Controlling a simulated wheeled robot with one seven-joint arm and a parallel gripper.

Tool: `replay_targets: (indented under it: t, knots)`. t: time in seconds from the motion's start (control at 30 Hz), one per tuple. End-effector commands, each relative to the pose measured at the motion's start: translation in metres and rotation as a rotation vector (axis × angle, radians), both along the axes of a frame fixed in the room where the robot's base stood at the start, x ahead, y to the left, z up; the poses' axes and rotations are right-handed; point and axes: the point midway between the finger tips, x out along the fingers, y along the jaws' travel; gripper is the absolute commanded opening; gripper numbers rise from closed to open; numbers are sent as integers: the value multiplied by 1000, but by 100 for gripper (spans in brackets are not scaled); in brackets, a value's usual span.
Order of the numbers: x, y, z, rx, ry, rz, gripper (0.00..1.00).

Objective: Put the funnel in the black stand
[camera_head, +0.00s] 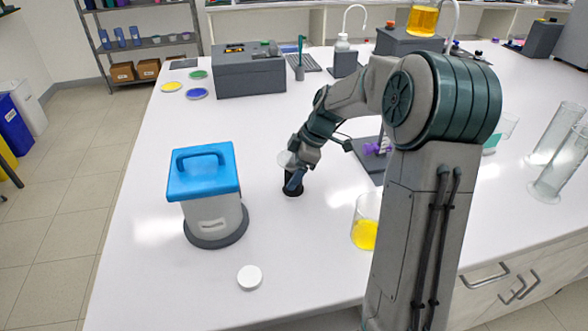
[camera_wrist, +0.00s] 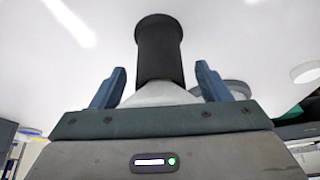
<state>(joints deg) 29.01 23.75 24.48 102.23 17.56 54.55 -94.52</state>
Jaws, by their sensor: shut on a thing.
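The black stand (camera_head: 292,189) is a short upright cylinder on the white bench, left of my arm. It also shows in the wrist view (camera_wrist: 159,50), straight ahead of the fingers. The pale funnel (camera_head: 286,160) is at the stand's top, partly hidden by my gripper. In the wrist view the funnel's whitish cone (camera_wrist: 160,94) lies between the blue fingers, its narrow side toward the stand. My gripper (camera_head: 295,178) is shut on the funnel. The spout is not visible, and I cannot tell whether the funnel rests fully on the stand.
A blue-lidded container (camera_head: 208,205) stands left of the stand, with a white cap (camera_head: 249,277) in front. A beaker of yellow liquid (camera_head: 365,228) is to the right. A grey box (camera_head: 249,75) and coloured discs (camera_head: 197,94) are behind. Bench between them is clear.

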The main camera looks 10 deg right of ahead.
Motion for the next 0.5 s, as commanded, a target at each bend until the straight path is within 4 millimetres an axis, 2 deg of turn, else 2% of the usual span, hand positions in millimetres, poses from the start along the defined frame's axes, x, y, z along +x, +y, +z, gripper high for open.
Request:
replay_targets:
  t: [0.23, 0.27, 0.33, 0.5]
  knots:
    - [0, 0, 0, 0, 0, 0, 48]
    - [0, 0, 0, 0, 0, 0, 75]
    - [0, 0, 0, 0, 0, 0, 94]
    - [0, 0, 0, 0, 0, 0, 95]
